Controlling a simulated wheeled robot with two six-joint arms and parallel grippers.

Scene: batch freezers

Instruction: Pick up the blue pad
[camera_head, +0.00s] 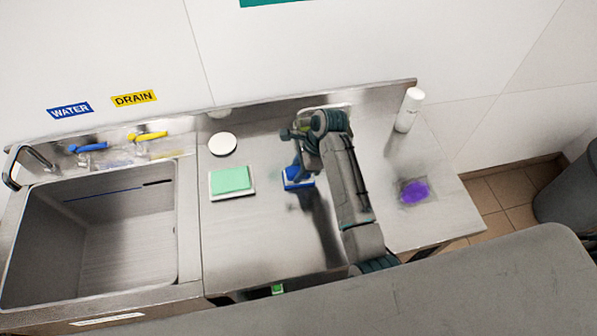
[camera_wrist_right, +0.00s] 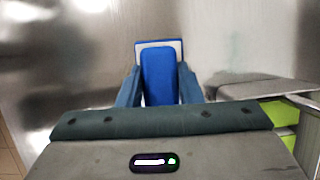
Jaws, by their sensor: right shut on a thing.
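The blue pad (camera_head: 294,182) is on the steel counter area, right of the green pad, with a pale backing edge beside it. In the right wrist view the blue pad (camera_wrist_right: 160,75) stands between the two fingers, with a white-edged blue piece behind its top. My right gripper (camera_head: 297,172) is shut on the blue pad; its fingers (camera_wrist_right: 159,88) press on both sides of it. The arm partly covers the pad in the head view, and I cannot tell whether it is clear of its holder. My left gripper is not in view.
A green pad on a white tray (camera_head: 214,195) lies left of the gripper. A white disc (camera_head: 222,144) is behind it. A purple patch (camera_head: 414,192) and a white bottle (camera_head: 408,110) are to the right. A deep sink (camera_head: 115,235) fills the left.

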